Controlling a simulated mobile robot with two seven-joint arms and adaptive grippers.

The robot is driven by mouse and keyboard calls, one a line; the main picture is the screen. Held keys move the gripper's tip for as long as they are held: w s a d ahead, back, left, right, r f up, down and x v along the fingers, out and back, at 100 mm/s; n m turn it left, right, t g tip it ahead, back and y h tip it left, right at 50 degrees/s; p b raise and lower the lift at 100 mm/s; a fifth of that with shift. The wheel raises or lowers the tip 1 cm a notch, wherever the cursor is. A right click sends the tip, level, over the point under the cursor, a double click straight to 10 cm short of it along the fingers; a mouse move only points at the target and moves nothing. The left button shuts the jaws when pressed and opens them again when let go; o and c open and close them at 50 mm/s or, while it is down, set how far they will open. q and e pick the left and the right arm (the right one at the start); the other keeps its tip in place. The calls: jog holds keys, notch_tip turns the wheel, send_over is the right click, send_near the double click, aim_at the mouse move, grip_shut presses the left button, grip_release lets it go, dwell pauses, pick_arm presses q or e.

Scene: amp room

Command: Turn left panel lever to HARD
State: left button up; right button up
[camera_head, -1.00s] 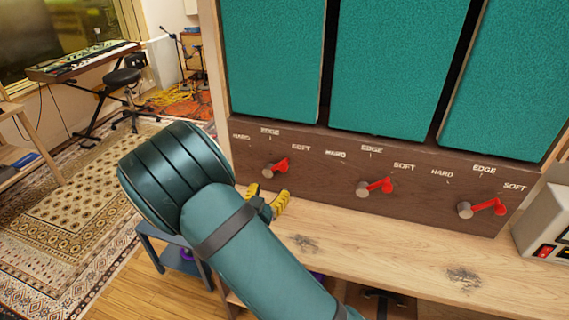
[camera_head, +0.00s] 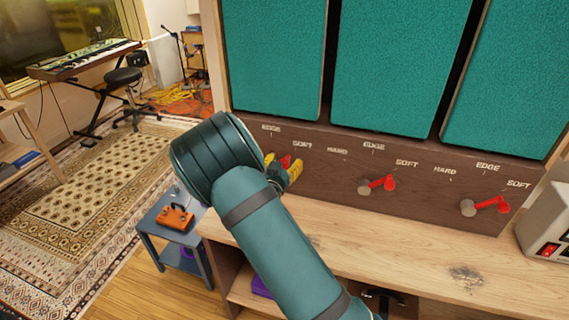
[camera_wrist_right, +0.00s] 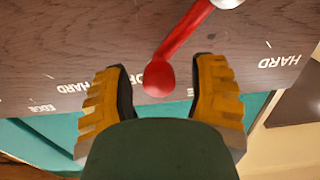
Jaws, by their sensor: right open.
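The left panel lever (camera_head: 285,161) is a red handle on a metal pivot, on the brown wooden panel under the left teal panel. My right gripper (camera_head: 284,168) has yellow fingertips, one on each side of this lever in the head view. In the right wrist view the open gripper (camera_wrist_right: 168,92) has the red lever (camera_wrist_right: 172,52) between its fingers, with gaps on both sides. My arm hides the panel's left end, with the left HARD label, in the head view. My left gripper is not in view.
The middle lever (camera_head: 378,184) and right lever (camera_head: 487,205) point right toward their SOFT labels. A wooden desk top (camera_head: 400,245) lies below the panel. A grey box (camera_head: 545,225) stands at its right end. A small blue table (camera_head: 165,224) with an orange device stands at left.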

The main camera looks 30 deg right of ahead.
grip_shut()
